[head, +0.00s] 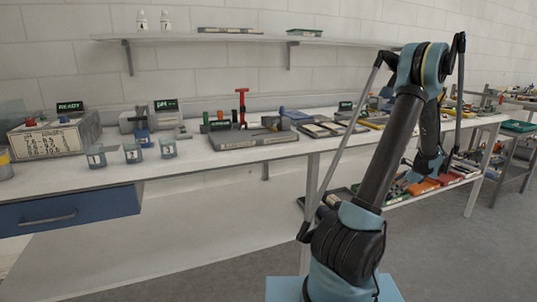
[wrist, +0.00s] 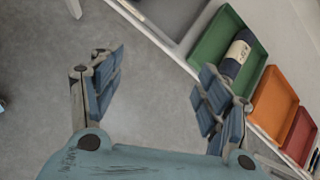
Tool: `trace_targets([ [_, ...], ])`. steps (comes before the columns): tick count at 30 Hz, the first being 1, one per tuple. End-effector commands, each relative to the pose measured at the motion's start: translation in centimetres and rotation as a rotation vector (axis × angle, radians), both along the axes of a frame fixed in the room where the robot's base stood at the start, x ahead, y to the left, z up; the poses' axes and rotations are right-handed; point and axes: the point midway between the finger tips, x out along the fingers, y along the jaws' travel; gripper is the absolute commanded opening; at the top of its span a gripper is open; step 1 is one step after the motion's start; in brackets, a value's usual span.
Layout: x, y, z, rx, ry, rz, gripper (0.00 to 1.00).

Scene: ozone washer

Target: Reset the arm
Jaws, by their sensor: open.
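My gripper (wrist: 155,95) is open and empty in the wrist view, its two blue-padded fingers spread wide above the grey floor. In the head view my arm rises at the right, bends at the top and folds down again. The gripper's fingers cannot be made out clearly there, as the end of the arm is partly hidden behind the links.
Floor is open in front.

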Motion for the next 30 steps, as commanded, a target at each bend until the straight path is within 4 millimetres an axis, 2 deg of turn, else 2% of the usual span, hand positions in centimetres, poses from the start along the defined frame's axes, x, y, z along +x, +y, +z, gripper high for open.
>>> trace_targets([
  [1,0.1,1.8,1.2,-0.023,0.000,0.042,0.70],
  [6,-0.4,6.8,4.5,-0.109,0.002,0.185,0.70],
  [14,-2.2,14.3,8.8,-0.234,-0.002,0.404,0.70],
  [21,-5.2,20.9,11.8,-0.345,-0.010,0.612,0.70],
  [30,-10.2,28.1,14.2,-0.481,-0.026,0.878,0.70],
])
